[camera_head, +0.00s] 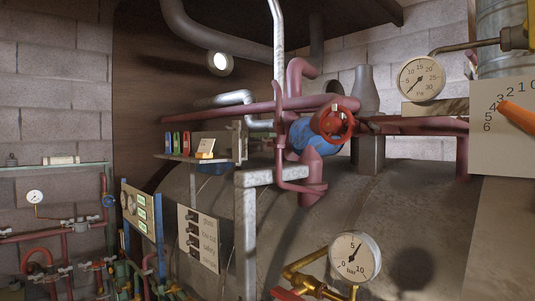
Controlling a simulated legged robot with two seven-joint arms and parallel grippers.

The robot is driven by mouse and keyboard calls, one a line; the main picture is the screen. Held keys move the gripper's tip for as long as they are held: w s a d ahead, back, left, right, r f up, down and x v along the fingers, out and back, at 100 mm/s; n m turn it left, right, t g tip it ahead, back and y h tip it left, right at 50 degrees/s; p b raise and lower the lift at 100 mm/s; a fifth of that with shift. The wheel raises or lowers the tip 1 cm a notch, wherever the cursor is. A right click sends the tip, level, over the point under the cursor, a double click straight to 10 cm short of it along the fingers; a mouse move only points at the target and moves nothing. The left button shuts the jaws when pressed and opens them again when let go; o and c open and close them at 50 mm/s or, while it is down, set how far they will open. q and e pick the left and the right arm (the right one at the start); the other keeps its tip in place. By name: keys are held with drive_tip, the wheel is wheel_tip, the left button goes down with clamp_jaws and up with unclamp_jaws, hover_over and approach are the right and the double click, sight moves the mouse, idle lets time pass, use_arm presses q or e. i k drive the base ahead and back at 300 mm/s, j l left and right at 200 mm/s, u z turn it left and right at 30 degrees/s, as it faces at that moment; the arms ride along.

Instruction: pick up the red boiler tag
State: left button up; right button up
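The red boiler tag (186,143) stands upright at the right end of a short row on a small shelf (196,158), left of the picture's middle. A green tag (177,143) and a blue tag (168,143) stand to its left. The tags are small in this view, so their markings cannot be read. Neither of my grippers is in view.
A yellow-and-white block (205,148) sits right of the tags. A grey metal frame (246,230) and red pipes with a red handwheel (336,122) stand to the right. A pressure gauge (355,257) is low in front. A panel with an orange pointer (518,116) is far right.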

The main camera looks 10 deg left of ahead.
sight(186, 145)
drive_tip(key=i+j+z, duration=0.15)
drive_tip(key=j+z, duration=1.05)
drive_tip(key=j, duration=0.15)
drive_tip(key=j+z, duration=0.4)
drive_tip(key=k+j+z, duration=0.2)
drive_tip(key=j+z, duration=0.25)
